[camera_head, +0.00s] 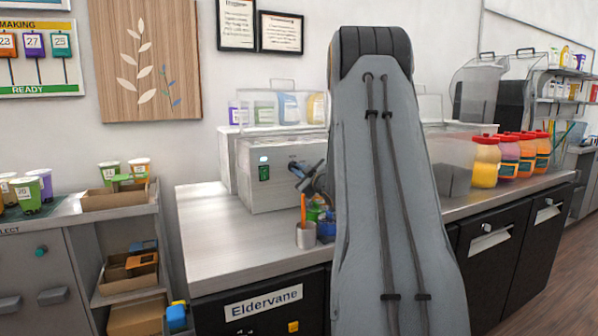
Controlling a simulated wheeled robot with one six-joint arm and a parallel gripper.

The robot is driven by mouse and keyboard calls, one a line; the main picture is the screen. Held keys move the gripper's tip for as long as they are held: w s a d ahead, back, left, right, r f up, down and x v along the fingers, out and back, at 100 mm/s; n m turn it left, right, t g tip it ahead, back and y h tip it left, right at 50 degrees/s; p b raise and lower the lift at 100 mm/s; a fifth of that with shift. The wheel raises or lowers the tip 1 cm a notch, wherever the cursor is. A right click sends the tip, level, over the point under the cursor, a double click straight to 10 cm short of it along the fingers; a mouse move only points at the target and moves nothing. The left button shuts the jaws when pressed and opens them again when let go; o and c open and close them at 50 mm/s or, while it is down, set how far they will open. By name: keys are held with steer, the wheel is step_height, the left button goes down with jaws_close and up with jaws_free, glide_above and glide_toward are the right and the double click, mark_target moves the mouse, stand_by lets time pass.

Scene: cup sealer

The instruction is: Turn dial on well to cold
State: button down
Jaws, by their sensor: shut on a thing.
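The well is a steel box (265,200) on the counter behind my arm. Its front has a panel with a green light (263,172). My gripper (303,178) is small in view and partly hidden by my own grey arm. It is at the right part of the well's front face, shut on the dial there. The dial is mostly covered by the gripper, so its setting and any markings cannot be read.
A metal cup with an orange stick (305,236) stands on the steel counter (215,240) just below my gripper. Clear-lidded tubs (287,108) stand behind. Bottles with red caps (485,162) are at right. The counter's left front is clear.

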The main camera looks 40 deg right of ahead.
steer(key=c, duration=1.9)
jaws_free()
steer(key=shift+o, duration=0.2)
steer(key=b+v, duration=0.1)
steer(key=v, duration=0.7)
steer(key=shift+b, duration=0.3)
steer(key=shift+d+r, duration=0.1)
steer(key=shift+d, duration=0.05)
